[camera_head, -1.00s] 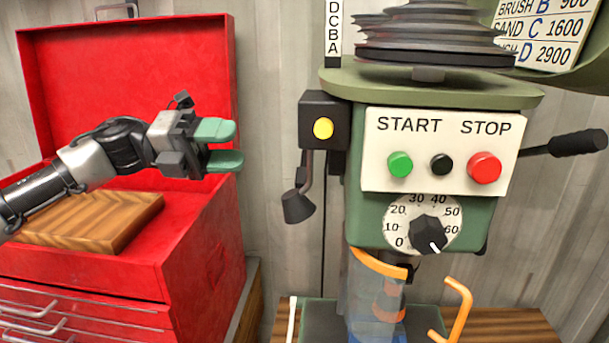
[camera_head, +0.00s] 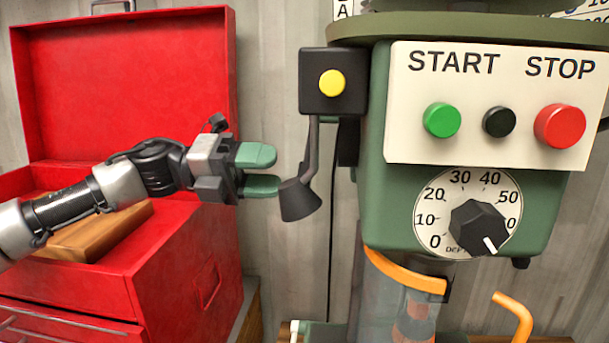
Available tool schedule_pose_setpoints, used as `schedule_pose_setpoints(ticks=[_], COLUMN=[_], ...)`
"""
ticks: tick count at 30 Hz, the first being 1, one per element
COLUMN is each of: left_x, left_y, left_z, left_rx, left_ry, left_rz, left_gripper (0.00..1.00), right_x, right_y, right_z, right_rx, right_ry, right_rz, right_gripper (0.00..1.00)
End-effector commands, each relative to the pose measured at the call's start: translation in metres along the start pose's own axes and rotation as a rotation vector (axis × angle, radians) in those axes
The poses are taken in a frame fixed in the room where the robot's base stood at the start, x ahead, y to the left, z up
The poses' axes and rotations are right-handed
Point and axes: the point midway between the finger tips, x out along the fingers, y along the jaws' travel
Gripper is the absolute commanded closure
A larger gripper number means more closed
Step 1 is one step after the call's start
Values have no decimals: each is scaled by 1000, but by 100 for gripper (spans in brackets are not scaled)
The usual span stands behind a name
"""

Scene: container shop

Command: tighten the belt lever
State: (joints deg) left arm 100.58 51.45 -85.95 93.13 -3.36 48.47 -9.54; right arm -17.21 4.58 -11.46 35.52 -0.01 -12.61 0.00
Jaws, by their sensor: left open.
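A grey arm with a dark cone-shaped end (camera_head: 299,199) hangs down from a black box with a yellow button (camera_head: 332,82) on the left side of the green drill press head (camera_head: 374,200). I cannot tell whether this hanging piece is the belt lever or a lamp. My left gripper (camera_head: 269,171) has green fingers, is open and points right, just left of the cone in the picture. I cannot tell if they touch. A dark sliver (camera_head: 603,125) at the right edge is part of the black-handled lever on the head's other side. My right gripper is out of view.
The white panel (camera_head: 470,140) carries green, black and red buttons, with a depth dial (camera_head: 425,218) below. A clear guard with an orange rim (camera_head: 405,274) hangs under the head. An open red tool chest (camera_head: 120,90) stands behind my left arm.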

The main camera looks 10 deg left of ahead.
Motion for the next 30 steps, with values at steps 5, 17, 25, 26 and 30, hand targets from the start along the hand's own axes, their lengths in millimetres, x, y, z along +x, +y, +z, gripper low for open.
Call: schedule_pose_setpoints(ticks=[5,17,25,26,30], left_x=[34,58,58,58,58], left_y=[0,0,0,0,0], left_z=[-1,0,0,0,0], left_rx=[0,-1,-1,-1,-1], left_ry=[3,-1,-1,-1,-1], left_rz=[1,0,0,0,0], left_gripper=[51,51,69,74,96], right_x=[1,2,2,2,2], right_y=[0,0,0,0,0], right_z=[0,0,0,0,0], right_rx=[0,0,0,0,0], right_ry=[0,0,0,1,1], right_rz=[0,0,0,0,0], right_gripper=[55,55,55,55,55])
